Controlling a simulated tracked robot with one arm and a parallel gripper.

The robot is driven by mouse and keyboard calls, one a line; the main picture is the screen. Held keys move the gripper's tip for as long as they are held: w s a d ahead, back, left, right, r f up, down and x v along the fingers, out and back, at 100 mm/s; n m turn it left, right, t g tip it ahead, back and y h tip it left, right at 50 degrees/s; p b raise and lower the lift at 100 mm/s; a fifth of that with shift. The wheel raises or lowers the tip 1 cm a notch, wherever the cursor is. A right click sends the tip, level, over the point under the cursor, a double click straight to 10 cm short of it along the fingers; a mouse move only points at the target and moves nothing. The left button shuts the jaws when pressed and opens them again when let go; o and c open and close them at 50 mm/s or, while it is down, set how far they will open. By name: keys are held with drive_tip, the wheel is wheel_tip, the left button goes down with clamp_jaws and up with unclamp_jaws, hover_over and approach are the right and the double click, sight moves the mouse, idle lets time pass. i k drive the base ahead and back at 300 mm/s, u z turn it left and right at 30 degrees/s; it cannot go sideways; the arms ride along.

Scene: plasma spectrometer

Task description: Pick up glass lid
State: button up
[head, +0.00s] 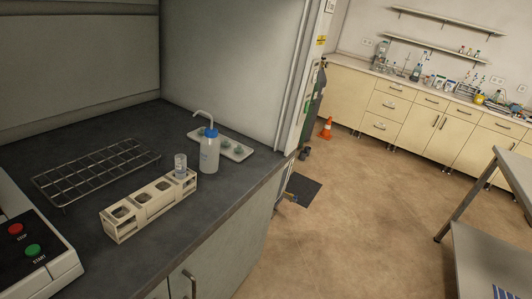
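I cannot clearly identify a glass lid. Small pale greenish, glass-like pieces (237,146) lie on a white tray (246,157) behind the wash bottle; they are too small to tell whether one is a lid. A small clear glass vial (180,166) stands upright in the far right slot of a beige rack (147,217) on the dark counter. The white wash bottle (209,155) with a blue cap and bent spout stands between the rack and the tray and hides part of the tray. My gripper is not in view.
An empty wire rack (98,172) lies on the dark counter (235,193) at left. A panel with a red and a green button (33,250) is at lower left. The floor (350,205) is open, with an orange cone (326,129) and a metal table (490,262) at right.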

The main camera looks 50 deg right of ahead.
sight(238, 151)
drive_tip(key=u, duration=1.15)
drive_tip(key=k, duration=0.7)
drive_tip(key=z, duration=1.95)
